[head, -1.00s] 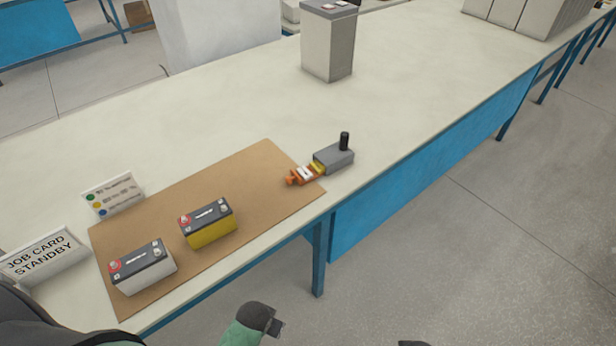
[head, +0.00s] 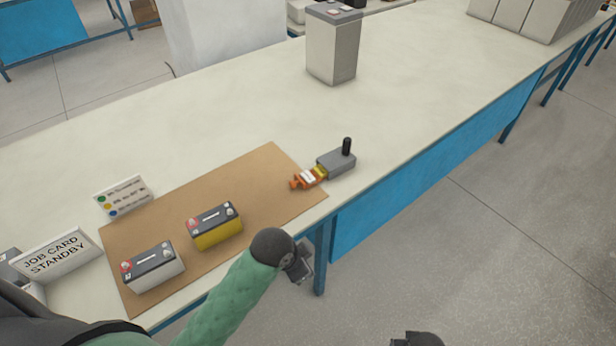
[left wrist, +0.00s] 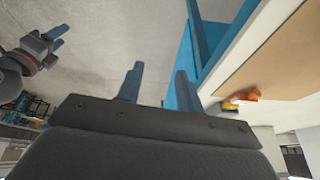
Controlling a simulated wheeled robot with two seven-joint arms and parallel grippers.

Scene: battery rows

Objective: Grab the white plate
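I see no clear white plate in any view. The nearest white flat things are a standing card with coloured dots (head: 125,194) and a "JOB CARD STANDBY" sign (head: 58,255) at the table's left. My left gripper (head: 304,266) is past the table's front edge, right of the yellow battery; its two blue fingers stand apart and empty in the left wrist view (left wrist: 158,80). My right gripper shows only partly at the bottom of the head view; in the left wrist view (left wrist: 62,36) its fingers look apart and empty, over the floor.
A brown mat (head: 262,165) holds a white battery (head: 152,267) and a yellow battery (head: 215,227). A tall grey battery (head: 332,48) stands behind. The table's middle is clear.

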